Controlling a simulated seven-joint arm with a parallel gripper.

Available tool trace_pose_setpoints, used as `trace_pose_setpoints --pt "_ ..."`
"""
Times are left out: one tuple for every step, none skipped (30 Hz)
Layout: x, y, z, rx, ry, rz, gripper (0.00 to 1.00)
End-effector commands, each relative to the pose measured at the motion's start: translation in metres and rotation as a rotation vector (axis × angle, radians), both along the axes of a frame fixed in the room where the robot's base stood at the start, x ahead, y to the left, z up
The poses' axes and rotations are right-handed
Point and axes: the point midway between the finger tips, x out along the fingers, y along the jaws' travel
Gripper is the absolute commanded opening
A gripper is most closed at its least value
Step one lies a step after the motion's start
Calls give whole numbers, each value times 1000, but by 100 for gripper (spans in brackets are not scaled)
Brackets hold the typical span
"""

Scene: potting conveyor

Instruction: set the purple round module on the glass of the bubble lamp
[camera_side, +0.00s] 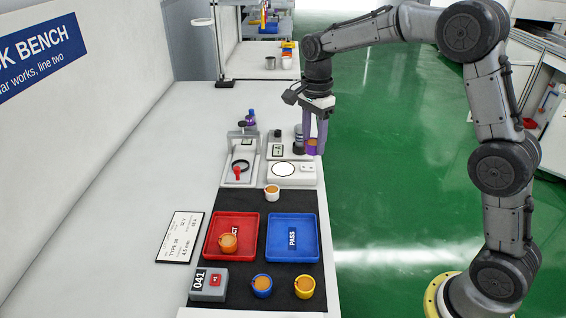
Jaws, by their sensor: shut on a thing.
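My gripper (314,144) points down, with its jaws shut on the purple round module (312,148), which has an orange-brown top. The fingers partly cover the module. It shows at the back right of a pale box with a bright white oval glass (283,169), which looks like the bubble lamp (307,180). The glass is bare. In the picture the module is up and to the right of the glass; its height above the bench is hard to tell.
A white-rimmed module (272,192) stands just in front of the lamp. A fixture with a red handle (237,173) is to its left. In front are a red tray (210,245) holding a module, a blue PASS tray (310,254), and blue (262,287) and yellow (304,288) modules.

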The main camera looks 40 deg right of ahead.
Motion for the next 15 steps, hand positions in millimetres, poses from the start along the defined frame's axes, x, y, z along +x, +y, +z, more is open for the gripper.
trace_pose_setpoints --pt "11 -1 -6 0 1 1 0" --pt "18 -1 -9 0 1 1 0" --pt "25 -1 -12 0 1 1 0" --pt "32 -2 -14 0 0 1 0" --pt "37 -2 -17 0 0 1 0" --pt "45 -3 -21 0 0 1 0" --pt "51 -3 -23 0 -1 1 0" --pt "56 -3 -26 0 0 1 0" --pt "63 -4 -29 0 0 1 0" --pt "68 -4 -33 0 0 1 0" --pt "72 -5 -40 0 3 1 0" --pt "78 -5 -47 0 3 1 0" --pt "82 -5 -53 0 3 1 0" --pt "87 -6 -58 0 2 1 0" --pt "92 -6 -63 0 0 1 0"
